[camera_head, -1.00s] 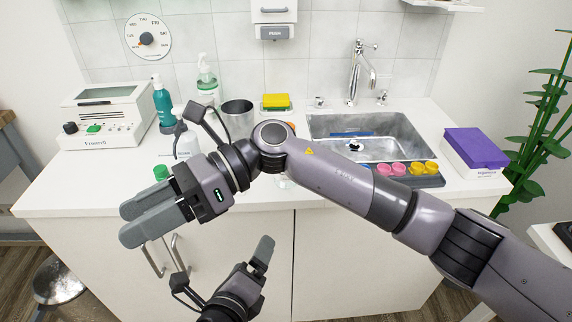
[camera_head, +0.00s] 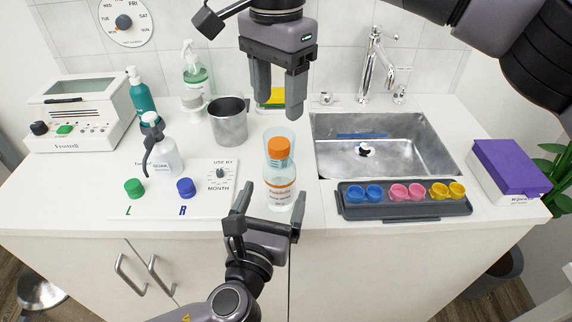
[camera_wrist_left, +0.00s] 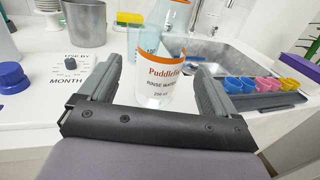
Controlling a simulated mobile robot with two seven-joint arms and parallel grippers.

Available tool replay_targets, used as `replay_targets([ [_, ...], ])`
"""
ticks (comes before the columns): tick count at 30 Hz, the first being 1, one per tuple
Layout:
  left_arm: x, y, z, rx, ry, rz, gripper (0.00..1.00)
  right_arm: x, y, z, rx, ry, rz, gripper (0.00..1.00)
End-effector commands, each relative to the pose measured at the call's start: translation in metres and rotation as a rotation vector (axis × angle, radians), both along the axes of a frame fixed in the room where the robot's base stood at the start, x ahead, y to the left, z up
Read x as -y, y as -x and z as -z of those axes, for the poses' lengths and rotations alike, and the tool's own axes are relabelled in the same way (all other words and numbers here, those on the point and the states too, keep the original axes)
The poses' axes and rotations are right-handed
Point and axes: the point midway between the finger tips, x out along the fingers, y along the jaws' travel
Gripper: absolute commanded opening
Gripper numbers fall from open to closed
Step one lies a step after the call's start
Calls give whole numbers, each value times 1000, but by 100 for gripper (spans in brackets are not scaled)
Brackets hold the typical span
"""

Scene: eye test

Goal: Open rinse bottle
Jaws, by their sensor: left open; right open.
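The rinse bottle (camera_head: 281,193) is clear with an orange-banded label. It stands upright near the counter's front edge, its orange cap (camera_head: 279,148) on top. In the left wrist view the bottle (camera_wrist_left: 161,75) reads "RINSE WATER"; its cap is out of frame. My left gripper (camera_head: 270,203) is open, low in front of the bottle, a finger to either side of its lower body. Whether either finger touches is unclear. My right gripper (camera_head: 279,100) is open and empty, fingers pointing down, above and apart from the cap.
A clear cup (camera_head: 267,134) stands close behind the bottle. Green (camera_head: 134,188) and blue (camera_head: 186,188) caps sit on a marked board to the left, beside a spray bottle (camera_head: 166,157). A metal beaker (camera_head: 228,124) is behind. A grey tray (camera_head: 405,210) of coloured cups lies right, before the sink (camera_head: 425,150).

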Motion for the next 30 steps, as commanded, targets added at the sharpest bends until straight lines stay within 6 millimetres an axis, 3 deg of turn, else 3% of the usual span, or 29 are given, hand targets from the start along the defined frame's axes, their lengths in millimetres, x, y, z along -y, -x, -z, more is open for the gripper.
replay_targets([
  [5,3,-11,0,3,-2,0,91,0,0,-1,2,2,0,58],
  [18,17,-63,0,1,-1,0,91,0,0,0,1,1,0,58],
  [30,19,-69,0,0,0,0,91,0,0,0,0,0,0,58],
])
